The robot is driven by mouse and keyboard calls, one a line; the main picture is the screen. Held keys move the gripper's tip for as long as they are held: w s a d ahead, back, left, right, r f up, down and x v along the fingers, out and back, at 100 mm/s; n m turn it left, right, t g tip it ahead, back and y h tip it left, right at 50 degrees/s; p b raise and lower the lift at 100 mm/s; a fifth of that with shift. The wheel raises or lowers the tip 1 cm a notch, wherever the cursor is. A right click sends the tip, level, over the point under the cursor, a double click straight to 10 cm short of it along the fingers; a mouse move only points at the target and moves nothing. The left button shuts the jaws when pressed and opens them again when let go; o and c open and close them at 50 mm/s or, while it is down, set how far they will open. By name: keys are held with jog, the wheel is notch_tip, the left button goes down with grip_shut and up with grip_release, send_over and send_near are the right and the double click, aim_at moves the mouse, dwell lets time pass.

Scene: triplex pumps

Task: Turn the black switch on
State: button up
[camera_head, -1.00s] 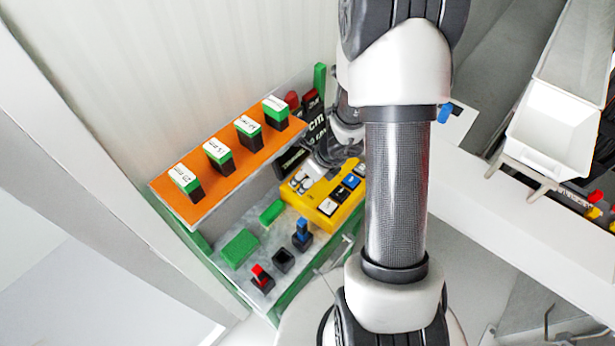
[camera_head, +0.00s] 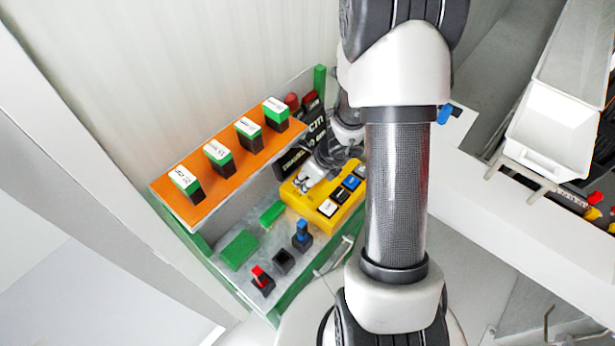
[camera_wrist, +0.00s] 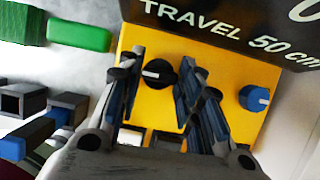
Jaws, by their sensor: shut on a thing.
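The black switch (camera_wrist: 158,73) is a round knob with a white line on the yellow control box, in the wrist view. Its white line points to the left of the picture. My gripper (camera_wrist: 160,82) has one finger on each side of the knob and is shut on it. The yellow box (camera_head: 318,210) stands on the grey shelf in the head view. There my gripper (camera_head: 309,178) is over the upper left part of the box and hides the black switch.
A blue knob (camera_wrist: 257,97) sits right of the fingers.

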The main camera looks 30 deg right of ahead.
jog(key=shift+r, duration=0.1)
jog(key=n+y+p, duration=0.1)
jog(key=n+p, duration=0.1)
jog(key=n, duration=0.1)
jog(key=n+g+y+p, duration=0.1)
jog(key=n+p, duration=0.1)
jog(key=p, duration=0.1)
jog(key=shift+w+d+n, duration=0.1)
jog(key=shift+d+n, duration=0.05)
jog(key=shift+n, duration=0.25)
jog(key=n+g+p, duration=0.1)
jog(key=n, duration=0.2)
jog(key=shift+w+p, duration=0.1)
jog(key=shift+p, duration=0.3)
jog(key=shift+n+g+y+p, duration=0.35)
jog(key=shift+n+g, duration=0.35)
jog(key=shift+n, duration=0.7)
jog(key=o, duration=1.1)
jog(key=shift+c, duration=0.2)
